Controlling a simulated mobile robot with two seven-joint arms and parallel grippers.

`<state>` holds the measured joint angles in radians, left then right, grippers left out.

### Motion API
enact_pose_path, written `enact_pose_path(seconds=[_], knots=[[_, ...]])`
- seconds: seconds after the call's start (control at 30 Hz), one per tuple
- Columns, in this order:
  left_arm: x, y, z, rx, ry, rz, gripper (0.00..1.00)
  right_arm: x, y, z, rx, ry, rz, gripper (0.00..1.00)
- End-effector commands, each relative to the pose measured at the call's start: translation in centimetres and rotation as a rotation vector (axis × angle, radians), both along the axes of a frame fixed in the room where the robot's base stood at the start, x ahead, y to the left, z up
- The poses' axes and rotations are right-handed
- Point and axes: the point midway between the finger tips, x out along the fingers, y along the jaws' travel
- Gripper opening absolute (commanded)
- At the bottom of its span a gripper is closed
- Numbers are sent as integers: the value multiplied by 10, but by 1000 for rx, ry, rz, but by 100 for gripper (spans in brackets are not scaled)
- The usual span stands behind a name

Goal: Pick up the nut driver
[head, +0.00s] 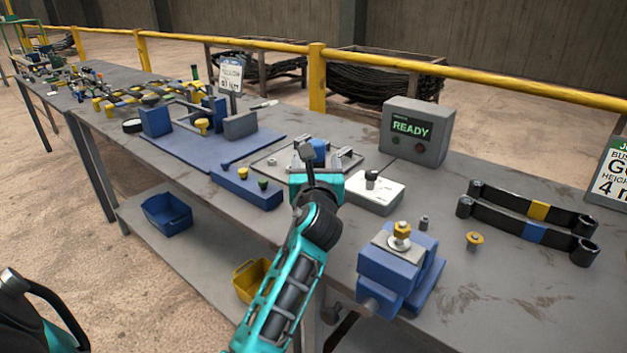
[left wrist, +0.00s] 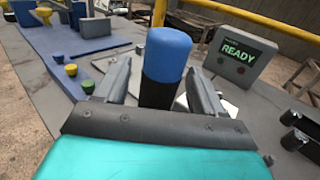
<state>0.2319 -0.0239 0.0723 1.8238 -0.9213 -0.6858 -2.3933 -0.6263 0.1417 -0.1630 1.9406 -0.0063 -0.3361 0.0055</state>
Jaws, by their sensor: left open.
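The nut driver (head: 319,147) shows in the head view as a small blue piece at my left gripper (head: 322,157), over the table. In the left wrist view its handle (left wrist: 166,60) stands upright, blue on top and black below. There my left gripper (left wrist: 160,82) is open, with one grey finger on each side of the handle. I cannot tell whether either finger touches it. The lower part of the driver is hidden behind the gripper body. My right gripper is not in view.
A grey box reading READY (head: 418,130) stands behind and right. A white block (head: 375,192) is just right of my gripper. A blue block with knobs (head: 245,188) is left, a blue vise (head: 395,268) is front right.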

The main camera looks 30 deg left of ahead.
Motion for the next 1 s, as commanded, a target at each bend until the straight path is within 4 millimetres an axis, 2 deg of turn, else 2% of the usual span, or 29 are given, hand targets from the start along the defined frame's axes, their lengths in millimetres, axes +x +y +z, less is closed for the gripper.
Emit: enact_pose_path(seconds=[0.4, 1.0], knots=[[-1, -2, 0, -1, -1, 1, 69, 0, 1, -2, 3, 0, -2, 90], [-1, -2, 0, 0, 0, 0, 13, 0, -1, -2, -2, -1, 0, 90]])
